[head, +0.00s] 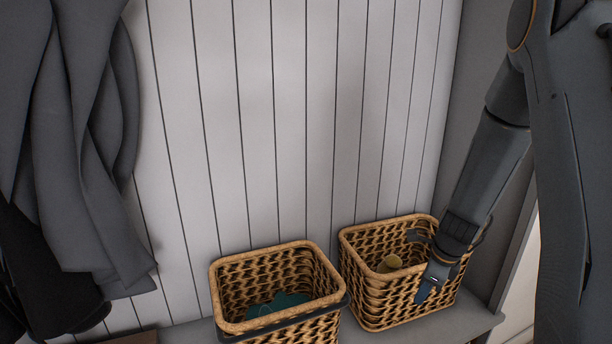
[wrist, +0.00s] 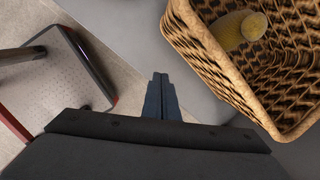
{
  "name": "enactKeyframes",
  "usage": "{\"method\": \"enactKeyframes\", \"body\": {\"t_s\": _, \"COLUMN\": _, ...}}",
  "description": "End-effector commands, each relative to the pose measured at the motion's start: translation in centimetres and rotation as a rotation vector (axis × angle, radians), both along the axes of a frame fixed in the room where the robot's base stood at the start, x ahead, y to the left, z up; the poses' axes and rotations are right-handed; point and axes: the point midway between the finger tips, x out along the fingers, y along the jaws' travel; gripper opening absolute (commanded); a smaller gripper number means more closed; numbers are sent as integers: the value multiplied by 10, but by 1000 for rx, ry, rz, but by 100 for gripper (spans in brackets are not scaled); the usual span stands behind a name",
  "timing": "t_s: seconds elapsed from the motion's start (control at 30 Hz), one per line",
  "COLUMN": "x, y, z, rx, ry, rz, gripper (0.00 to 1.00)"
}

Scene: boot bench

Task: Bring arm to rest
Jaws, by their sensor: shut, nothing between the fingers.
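My gripper (head: 430,284) is shut and empty. In the head view it hangs in front of the right wicker basket (head: 352,285), close to its near right side, and hides part of that side. In the wrist view my gripper (wrist: 160,78) points past the basket's edge, and the basket (wrist: 220,68) lies to its right. I cannot tell whether the two touch. My arm comes down from the upper right of the head view.
A yellowish object (head: 390,263) lies in the right basket. The left basket (head: 262,255) holds dark green cloth (head: 275,304). Both stand on a grey bench (head: 470,322) against white panelling. Grey coats (head: 75,150) hang at left.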

Motion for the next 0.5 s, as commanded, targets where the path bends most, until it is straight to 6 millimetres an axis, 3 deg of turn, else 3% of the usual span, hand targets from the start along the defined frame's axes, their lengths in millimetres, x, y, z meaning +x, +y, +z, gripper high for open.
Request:
{"method": "enactKeyframes", "body": {"t_s": 0.03, "x": -14, "y": 21, "z": 27, "rx": -28, "ry": -8, "rz": 178, "gripper": 0}}
{"method": "enactKeyframes", "body": {"t_s": 0.2, "x": -70, "y": 72, "z": 85, "rx": -118, "ry": -18, "rz": 795, "gripper": 0}}
{"method": "enactKeyframes", "body": {"t_s": 0.33, "x": -119, "y": 102, "z": 123, "rx": -179, "ry": -22, "rz": 1265, "gripper": 0}}
{"method": "enactKeyframes", "body": {"t_s": 0.5, "x": -179, "y": 124, "z": 156, "rx": -234, "ry": -22, "rz": 1792, "gripper": 0}}
